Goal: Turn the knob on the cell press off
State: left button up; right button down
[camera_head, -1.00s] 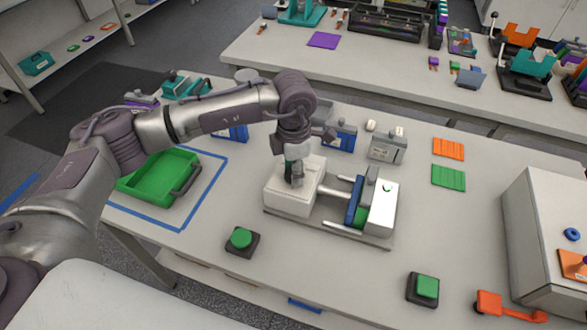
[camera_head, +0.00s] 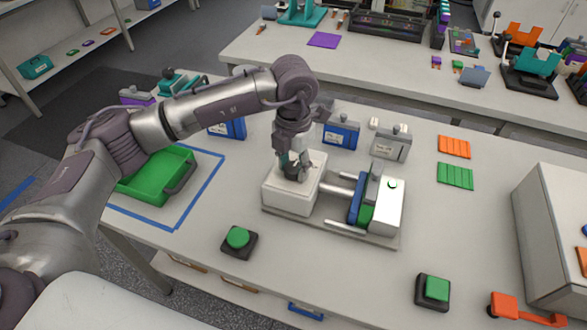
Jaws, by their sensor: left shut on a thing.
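The cell press (camera_head: 290,198) stands on the near table: a white block on the left, joined by metal rods to a blue plate and a second white block (camera_head: 386,212) on the right. A small green round mark (camera_head: 392,185) shows on top of the right block. My left gripper (camera_head: 297,174) points down onto the top of the left block, shut on a small dark part there, apparently the knob. The fingers mostly hide the knob, so its setting cannot be read. My right gripper is not in view.
A green button (camera_head: 238,238) and another green button (camera_head: 435,289) stand in front of the press. A green tray (camera_head: 157,178) lies left, inside blue tape. Blue and grey boxes (camera_head: 390,146) stand behind. A grey cabinet (camera_head: 553,235) is at the right.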

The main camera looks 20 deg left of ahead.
aim_at(293, 167)
pick_arm(q)
jog(key=shift+n, duration=0.6)
jog(key=shift+r+b, duration=0.1)
jog(key=shift+b, duration=0.2)
jog(key=o, duration=1.1)
jog(key=shift+o, duration=0.2)
notch_tip(293, 167, up, 12)
